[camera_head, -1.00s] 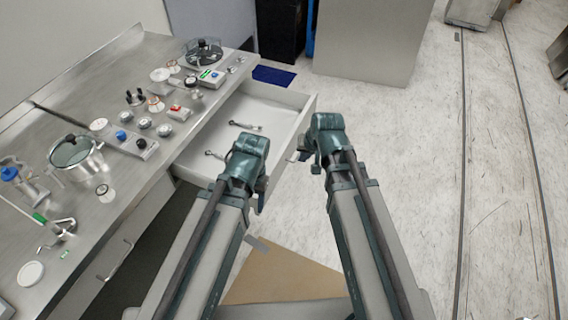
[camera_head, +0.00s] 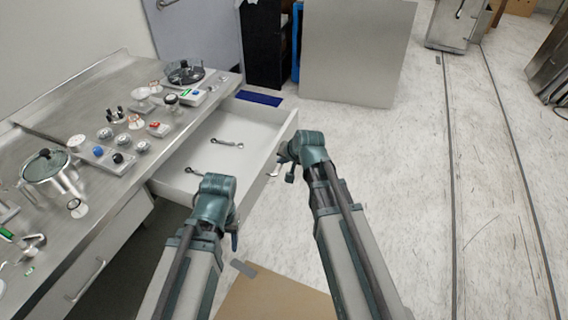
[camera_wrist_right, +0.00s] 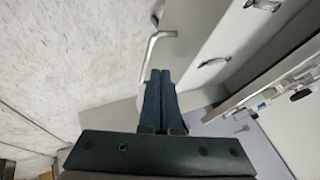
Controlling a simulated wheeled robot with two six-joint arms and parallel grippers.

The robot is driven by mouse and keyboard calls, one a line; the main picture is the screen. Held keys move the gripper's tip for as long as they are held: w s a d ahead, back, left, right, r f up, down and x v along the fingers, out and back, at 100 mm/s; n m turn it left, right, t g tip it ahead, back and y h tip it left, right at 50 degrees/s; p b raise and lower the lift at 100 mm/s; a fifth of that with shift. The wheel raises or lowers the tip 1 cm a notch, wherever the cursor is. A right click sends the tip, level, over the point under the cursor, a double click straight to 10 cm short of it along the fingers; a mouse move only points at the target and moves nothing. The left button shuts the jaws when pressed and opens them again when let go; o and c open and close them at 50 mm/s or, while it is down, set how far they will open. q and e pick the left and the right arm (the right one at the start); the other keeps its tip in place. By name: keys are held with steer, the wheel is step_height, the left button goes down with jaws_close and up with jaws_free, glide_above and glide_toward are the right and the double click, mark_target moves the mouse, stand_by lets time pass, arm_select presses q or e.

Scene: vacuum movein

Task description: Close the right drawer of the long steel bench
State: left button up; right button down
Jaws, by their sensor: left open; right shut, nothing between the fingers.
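The long steel bench (camera_head: 97,92) runs along the left in the head view. Its right drawer (camera_head: 256,118) is pulled out, with a pale tray and metal wrenches inside. My right gripper (camera_head: 283,167) is shut and empty, just outside the drawer's front. In the right wrist view its fingers (camera_wrist_right: 160,78) are together, just below a bar handle (camera_wrist_right: 154,46); whether they touch it I cannot tell. My left gripper (camera_head: 233,232) is by the drawer's near side, lower in the picture; its fingers are mostly hidden.
The bench top holds a pot (camera_head: 48,172), small devices and knobs. A second handle (camera_head: 88,280) is on the bench's front at lower left. A grey cabinet (camera_head: 357,55) and a blue mat (camera_head: 259,98) lie beyond the drawer. The floor to the right is open.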

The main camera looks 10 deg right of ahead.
mark_target(273, 166)
steer(key=b+x, duration=0.4)
steer(key=x, duration=0.2)
steer(key=shift+w+f, duration=0.15)
steer(key=shift+f, duration=0.05)
arm_select(q)
step_height(273, 166, down, 5)
steer(key=shift+f, duration=0.1)
arm_select(e)
steer(key=shift+r, duration=0.1)
